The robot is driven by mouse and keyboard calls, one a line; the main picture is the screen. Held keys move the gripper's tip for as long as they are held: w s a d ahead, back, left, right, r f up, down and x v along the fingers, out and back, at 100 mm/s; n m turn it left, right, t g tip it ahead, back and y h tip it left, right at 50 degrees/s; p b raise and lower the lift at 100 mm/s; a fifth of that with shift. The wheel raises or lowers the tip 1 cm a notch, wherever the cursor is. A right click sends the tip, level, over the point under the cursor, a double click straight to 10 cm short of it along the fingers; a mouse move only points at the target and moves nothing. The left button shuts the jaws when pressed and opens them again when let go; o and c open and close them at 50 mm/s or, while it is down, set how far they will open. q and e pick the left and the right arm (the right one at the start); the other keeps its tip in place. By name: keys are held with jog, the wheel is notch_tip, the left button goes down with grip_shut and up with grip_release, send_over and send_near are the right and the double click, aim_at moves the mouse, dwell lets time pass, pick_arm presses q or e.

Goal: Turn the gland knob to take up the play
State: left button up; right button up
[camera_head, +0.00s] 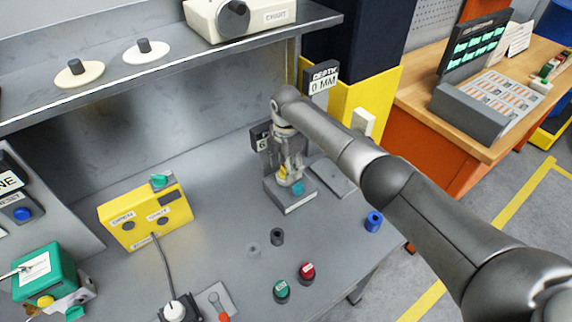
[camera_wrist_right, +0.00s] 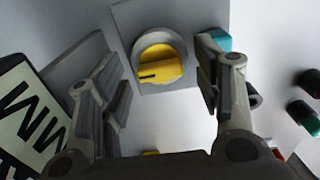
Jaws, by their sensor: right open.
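A yellow knob with a dark mark on its face (camera_wrist_right: 160,66) sits in a round grey collar on a grey block (camera_wrist_right: 190,20); I take it for the gland knob. In the head view the block (camera_head: 291,199) stands on the bench, with the yellow knob partly hidden by my right gripper (camera_head: 290,165). My right gripper points down over it. In the right wrist view my right gripper (camera_wrist_right: 160,84) is open, one finger to each side of the knob, with visible gaps. A teal part (camera_head: 298,188) sits beside the knob. My left gripper is not in view.
A "DEPTH 0 MM" display (camera_head: 322,80) stands close behind my right arm. Red (camera_head: 307,271) and green (camera_head: 282,290) buttons and a blue cylinder (camera_head: 374,221) stand in front. A yellow control box (camera_head: 147,217) is to the left. A shelf (camera_head: 190,60) overhangs the back.

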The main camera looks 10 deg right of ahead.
jog(key=c, duration=1)
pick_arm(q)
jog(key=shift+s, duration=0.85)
